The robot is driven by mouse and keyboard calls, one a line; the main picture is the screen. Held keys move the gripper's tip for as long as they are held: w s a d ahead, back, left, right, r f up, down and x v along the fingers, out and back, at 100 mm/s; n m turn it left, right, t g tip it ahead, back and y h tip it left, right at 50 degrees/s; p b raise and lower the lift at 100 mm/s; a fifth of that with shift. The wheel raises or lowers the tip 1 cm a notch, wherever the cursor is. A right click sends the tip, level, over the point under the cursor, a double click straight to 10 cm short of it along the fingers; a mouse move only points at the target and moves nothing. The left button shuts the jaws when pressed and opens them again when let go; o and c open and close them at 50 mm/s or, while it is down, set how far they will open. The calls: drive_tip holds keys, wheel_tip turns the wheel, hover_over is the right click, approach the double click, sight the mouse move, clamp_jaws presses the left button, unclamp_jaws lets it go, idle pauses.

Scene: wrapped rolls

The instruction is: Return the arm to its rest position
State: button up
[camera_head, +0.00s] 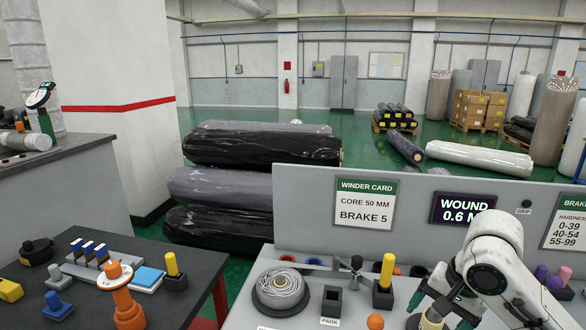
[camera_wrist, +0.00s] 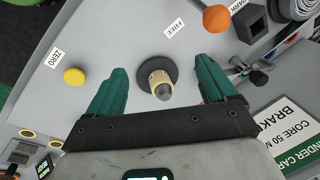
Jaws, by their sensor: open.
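My arm (camera_head: 491,265) reaches down over the grey bench at the right of the head view. My gripper (camera_wrist: 165,68) is open, with its two green fingers spread wide in the wrist view. A cream peg (camera_wrist: 159,82) with a grey tip stands on a dark round base between and beyond the fingers, with a gap on each side. Nothing is held. The peg also shows in the head view (camera_head: 431,320), partly hidden by my gripper.
A yellow button (camera_wrist: 74,76) and an orange knob (camera_wrist: 216,19) flank the peg. A wire coil (camera_head: 281,290), a black square socket (camera_head: 331,300) and a yellow post (camera_head: 387,270) stand left of my arm. A grey panel (camera_head: 310,210) with cards rises behind.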

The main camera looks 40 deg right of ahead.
drive_tip(key=w+a+n+t+y, duration=0.35)
drive_tip(key=w+a+n, duration=0.25)
drive_tip(key=w+a, duration=0.8)
drive_tip(key=s+a+f+n, duration=0.3)
drive_tip(key=s+a+f, duration=0.2)
drive_tip(key=a+f, duration=0.4)
drive_tip(key=s+f+n+g+h, duration=0.2)
drive_tip(key=s+f, duration=0.4)
drive_tip(key=s, duration=0.3)
drive_tip(key=s+d+f+n+g+h, duration=0.1)
drive_tip(key=s+f+n+g, duration=0.2)
drive_tip(key=s+f, duration=0.3)
drive_tip(key=s+n, duration=0.1)
drive_tip(key=s, duration=0.3)
drive_tip(key=shift+d+f+h, duration=0.2)
drive_tip(key=shift+h, duration=0.15)
